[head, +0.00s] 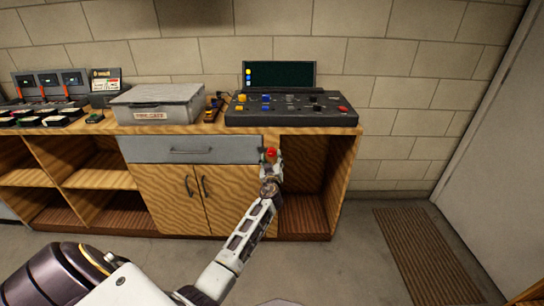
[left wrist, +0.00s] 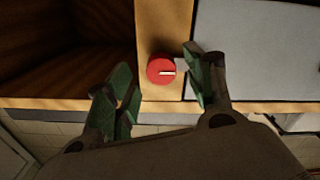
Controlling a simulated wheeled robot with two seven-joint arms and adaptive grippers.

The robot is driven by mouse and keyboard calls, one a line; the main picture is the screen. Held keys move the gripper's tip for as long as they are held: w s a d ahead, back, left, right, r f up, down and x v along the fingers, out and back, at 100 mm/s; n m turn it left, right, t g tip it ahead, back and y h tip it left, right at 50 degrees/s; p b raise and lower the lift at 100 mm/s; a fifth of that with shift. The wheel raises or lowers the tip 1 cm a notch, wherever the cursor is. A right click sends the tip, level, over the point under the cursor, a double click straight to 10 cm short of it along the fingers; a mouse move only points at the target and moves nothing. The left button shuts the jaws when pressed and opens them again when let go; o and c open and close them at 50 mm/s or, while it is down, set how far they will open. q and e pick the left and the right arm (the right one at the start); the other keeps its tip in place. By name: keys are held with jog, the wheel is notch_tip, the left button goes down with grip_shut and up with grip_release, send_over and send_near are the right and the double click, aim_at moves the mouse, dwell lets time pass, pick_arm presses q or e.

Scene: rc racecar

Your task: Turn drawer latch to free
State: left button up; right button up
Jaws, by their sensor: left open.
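The drawer latch (left wrist: 161,69) is a round red knob with a white mark lying sideways, on the wooden post beside the grey drawer front. It also shows small and red in the head view (head: 271,152). The grey drawer (head: 190,150) looks closed and has a bar handle. My left gripper (left wrist: 158,82) is open, with its green-padded fingers on either side of the knob. In the left wrist view the right-hand finger is closer to the knob; both look apart from it. In the head view the left gripper (head: 270,160) partly covers the post. My right gripper is out of view.
The wooden bench (head: 75,127) carries a grey case (head: 158,103), a black control panel (head: 291,110) with coloured buttons, and several small devices. An open compartment (head: 304,185) lies right of the post. Cupboard doors (head: 168,190) are below the drawer. A brown mat (head: 425,250) lies on the floor.

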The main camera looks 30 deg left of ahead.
aim_at(272, 155)
pick_arm(q)
jog(key=shift+x, duration=1.35)
jog(key=shift+w+a, duration=0.2)
jog(key=shift+w, duration=0.1)
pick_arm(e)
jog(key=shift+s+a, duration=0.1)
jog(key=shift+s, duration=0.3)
pick_arm(q)
jog(key=c, duration=1)
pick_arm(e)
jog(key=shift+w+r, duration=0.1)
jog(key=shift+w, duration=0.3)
